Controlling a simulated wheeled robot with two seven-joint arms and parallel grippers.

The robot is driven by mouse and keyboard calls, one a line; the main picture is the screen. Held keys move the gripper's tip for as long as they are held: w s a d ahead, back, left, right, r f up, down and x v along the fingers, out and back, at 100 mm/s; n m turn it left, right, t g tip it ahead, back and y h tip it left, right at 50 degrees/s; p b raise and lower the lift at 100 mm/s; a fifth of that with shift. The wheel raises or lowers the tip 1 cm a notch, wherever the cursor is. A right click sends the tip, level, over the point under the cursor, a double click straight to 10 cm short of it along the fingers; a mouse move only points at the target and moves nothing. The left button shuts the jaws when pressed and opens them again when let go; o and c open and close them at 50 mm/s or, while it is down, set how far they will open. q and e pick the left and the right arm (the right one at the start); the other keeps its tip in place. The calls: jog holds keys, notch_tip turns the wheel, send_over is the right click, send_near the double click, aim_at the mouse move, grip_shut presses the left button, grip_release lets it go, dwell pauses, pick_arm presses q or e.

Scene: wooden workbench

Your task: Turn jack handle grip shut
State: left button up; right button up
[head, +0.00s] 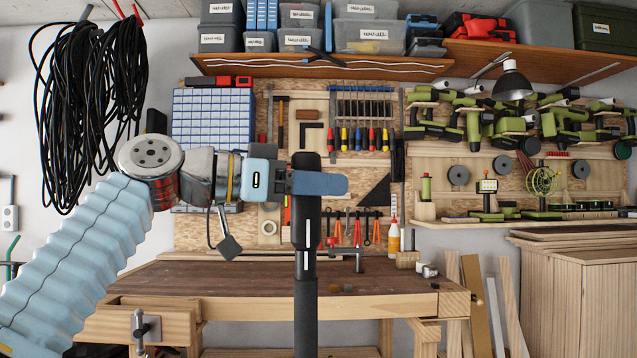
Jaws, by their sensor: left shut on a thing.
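The jack handle grip (305,226) is the black, thicker upper part of an upright black pole in the middle of the head view. The pole (305,320) runs down out of the bottom edge, and light marks show on it. My left gripper (325,184) reaches in from the left, level, near the top of the grip. Its blue finger crosses in front of the grip and is shut on it. The far finger is hidden. The jack's body is not in view. My right gripper is not in view.
A wooden workbench (200,283) stands behind the pole, with a vise (140,328) at its front left. A pegboard of tools hangs above it. Black cables (75,110) hang at upper left. A wooden cabinet (575,290) stands at the right.

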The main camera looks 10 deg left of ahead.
pick_arm(q)
jog(key=shift+f, duration=0.15)
jog(key=o, duration=1)
jog(key=shift+w, duration=0.1)
jog(key=b+v, duration=0.1)
jog(key=v, duration=1.2)
jog(key=shift+s+a, duration=0.2)
jog(key=shift+a, duration=0.15)
